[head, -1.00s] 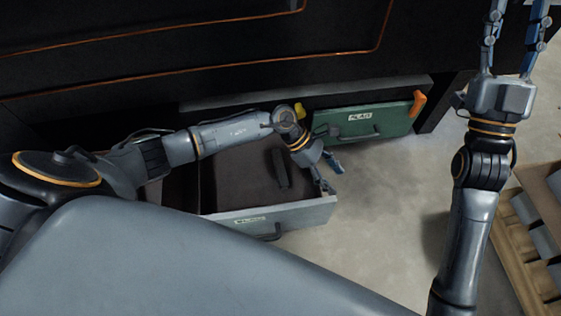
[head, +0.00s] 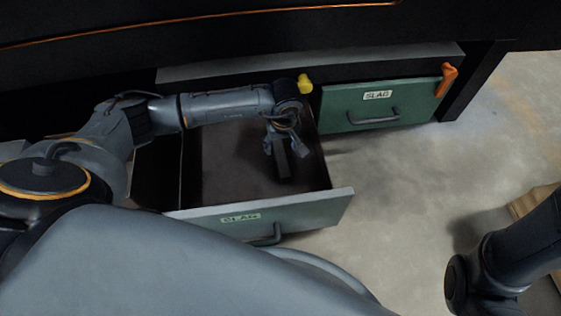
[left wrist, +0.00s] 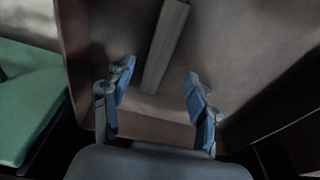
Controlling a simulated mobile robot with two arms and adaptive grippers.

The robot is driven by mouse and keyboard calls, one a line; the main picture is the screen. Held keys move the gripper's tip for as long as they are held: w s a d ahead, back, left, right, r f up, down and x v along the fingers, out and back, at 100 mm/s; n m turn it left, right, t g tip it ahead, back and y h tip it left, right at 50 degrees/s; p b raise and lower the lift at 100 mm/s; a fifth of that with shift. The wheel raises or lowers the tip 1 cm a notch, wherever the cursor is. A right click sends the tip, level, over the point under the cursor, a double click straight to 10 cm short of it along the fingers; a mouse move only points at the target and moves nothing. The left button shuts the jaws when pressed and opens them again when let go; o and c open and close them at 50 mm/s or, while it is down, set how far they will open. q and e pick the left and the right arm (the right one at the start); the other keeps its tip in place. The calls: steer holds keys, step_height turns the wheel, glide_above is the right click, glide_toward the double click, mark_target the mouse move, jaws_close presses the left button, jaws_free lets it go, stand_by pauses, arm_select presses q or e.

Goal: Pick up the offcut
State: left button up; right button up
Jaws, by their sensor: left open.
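The offcut looks like a dark, straight bar (head: 281,162) lying in the open drawer (head: 335,204) labelled SLAG. In the left wrist view the bar (left wrist: 166,45) runs up from between the fingertips to the top edge. My left gripper (head: 284,148) is over the drawer in the head view, pointing down. In the left wrist view its blue fingers (left wrist: 158,82) are spread wide, one on each side of the bar's near end, with nothing gripped. The gripper hides part of the bar in the head view. My right gripper is out of view.
A shut green drawer (head: 358,108), also labelled SLAG, is right of the open one, with an orange piece (head: 446,80) at its corner. A yellow piece (head: 305,84) is by the open drawer's back. The floor (head: 400,180) to the right is clear. A wooden edge (head: 530,200) shows far right.

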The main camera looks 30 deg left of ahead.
mark_target(281, 155)
arm_select(q)
steer(key=shift+w+a+f+b, duration=0.1)
steer(key=shift+f+b, duration=0.2)
steer(key=shift+f, duration=0.6)
steer(key=f+b, duration=0.4)
steer(key=f, duration=0.1)
steer(key=shift+w+a+b, duration=0.35)
steer(key=shift+w+b, duration=0.05)
steer(key=shift+r, duration=0.15)
jaws_close()
